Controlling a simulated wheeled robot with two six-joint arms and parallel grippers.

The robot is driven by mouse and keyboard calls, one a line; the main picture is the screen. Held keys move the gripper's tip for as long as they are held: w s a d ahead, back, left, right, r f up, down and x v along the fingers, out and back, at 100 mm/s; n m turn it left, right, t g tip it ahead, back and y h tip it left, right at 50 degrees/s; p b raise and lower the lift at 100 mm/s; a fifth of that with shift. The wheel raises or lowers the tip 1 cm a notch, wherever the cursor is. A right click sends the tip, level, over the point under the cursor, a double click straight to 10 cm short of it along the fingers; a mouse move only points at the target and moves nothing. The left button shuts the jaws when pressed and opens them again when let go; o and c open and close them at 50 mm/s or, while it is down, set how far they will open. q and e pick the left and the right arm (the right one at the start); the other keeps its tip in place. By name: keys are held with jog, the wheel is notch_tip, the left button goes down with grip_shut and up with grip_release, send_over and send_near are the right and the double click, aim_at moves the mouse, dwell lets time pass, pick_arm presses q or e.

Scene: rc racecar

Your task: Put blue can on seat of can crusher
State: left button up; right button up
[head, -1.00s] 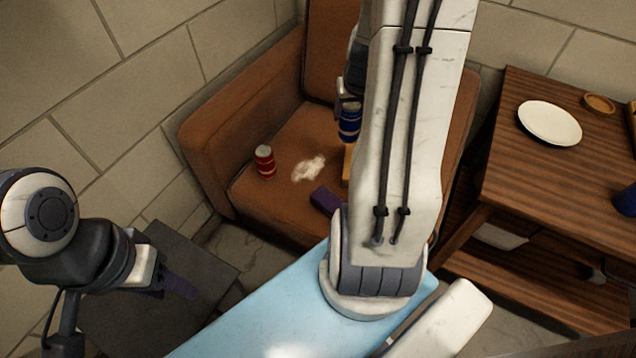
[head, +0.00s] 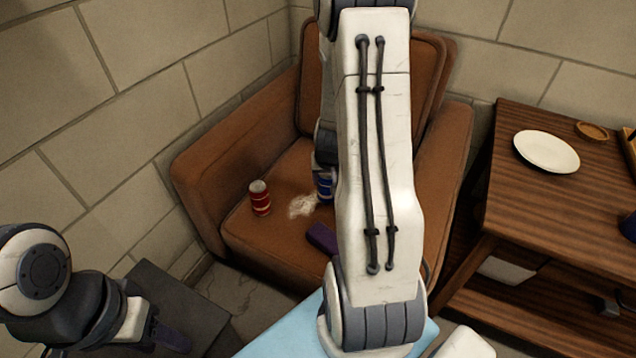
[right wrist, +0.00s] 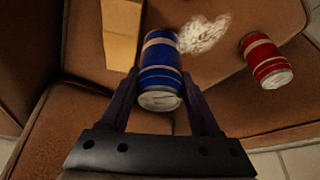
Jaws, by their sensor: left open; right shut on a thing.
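The blue can (head: 325,187) with tan bands is between the fingers of my right gripper (right wrist: 160,82), which is shut on it. In the right wrist view the blue can (right wrist: 160,72) shows its silver end towards me. In the head view my right arm hides part of the can and most of this gripper. Whether the can touches the brown seat (head: 275,235) is unclear. My left gripper (head: 165,335) is open and empty at lower left.
A red can (head: 260,198) stands on the seat, left of a whitish patch (head: 304,205). The armchair's armrests rise on both sides. A wooden table (head: 500,190) with a white plate (head: 546,151) stands at right. A dark box-like surface (head: 175,300) is at lower left.

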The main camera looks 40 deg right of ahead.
aim_at(319, 192)
jog(key=shift+w+a+f+b, duration=0.3)
jog(key=shift+w+a+f, duration=0.55)
notch_tip(319, 192, down, 4)
jog(key=b, duration=0.3)
jog(key=shift+r, duration=0.1)
jog(key=shift+f, duration=0.3)
jog(key=o, duration=1.3)
jog(key=shift+r, duration=0.1)
jog(key=shift+r, duration=0.35)
jog(key=p+v, duration=0.7)
jog(key=v, duration=0.4)
jog(key=shift+s+a+r, duration=0.15)
jog(key=shift+a+r, duration=0.05)
jog(key=shift+r, duration=0.1)
